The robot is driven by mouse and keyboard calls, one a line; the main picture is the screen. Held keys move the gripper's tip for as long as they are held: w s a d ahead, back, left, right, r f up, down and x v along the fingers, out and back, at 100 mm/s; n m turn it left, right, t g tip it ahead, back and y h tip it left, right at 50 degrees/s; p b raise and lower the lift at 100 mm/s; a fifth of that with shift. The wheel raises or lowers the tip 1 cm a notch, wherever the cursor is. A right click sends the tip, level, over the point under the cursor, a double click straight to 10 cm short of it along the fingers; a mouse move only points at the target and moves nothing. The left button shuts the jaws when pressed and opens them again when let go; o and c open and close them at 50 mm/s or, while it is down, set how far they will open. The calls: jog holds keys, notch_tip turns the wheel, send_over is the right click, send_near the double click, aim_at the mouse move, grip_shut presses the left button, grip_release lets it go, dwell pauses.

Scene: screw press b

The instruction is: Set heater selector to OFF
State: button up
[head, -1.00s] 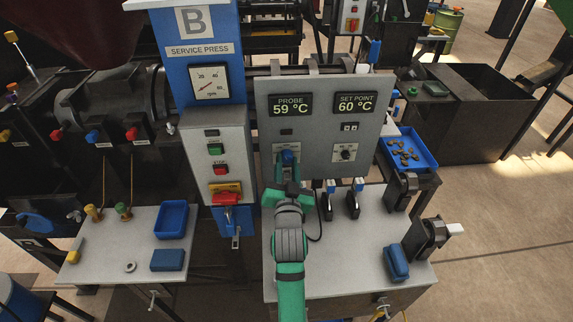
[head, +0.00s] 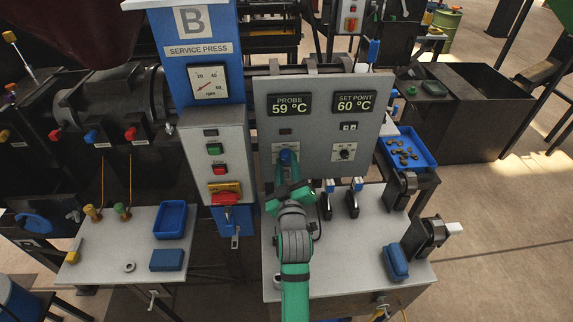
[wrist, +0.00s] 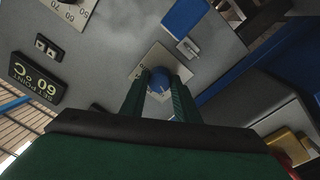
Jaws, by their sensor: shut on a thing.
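The heater selector is a blue knob on a pale label plate, low on the left of the grey control panel (head: 325,125). In the wrist view the blue knob (wrist: 160,80) sits between the two green fingers of my gripper (wrist: 160,92), which are shut on it. In the head view my gripper (head: 289,172) reaches up to the panel and covers most of the knob and its label. I cannot read the selector's position. The probe display (head: 290,104) reads 59 °C and the set point display (head: 354,102) reads 60 °C.
A small black set point dial (head: 345,154) sits right of the selector. Left of the panel is the blue press column with a red switch handle (head: 225,198). Two clamps stand on the bench (head: 340,240) just right of my arm.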

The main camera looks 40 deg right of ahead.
jog(key=shift+n, duration=0.9)
jog(key=o, duration=1)
jog(key=shift+o, duration=0.2)
jog(key=shift+s, duration=0.1)
jog(key=v, duration=1)
jog(key=shift+s, duration=0.3)
jog(key=shift+a, duration=0.1)
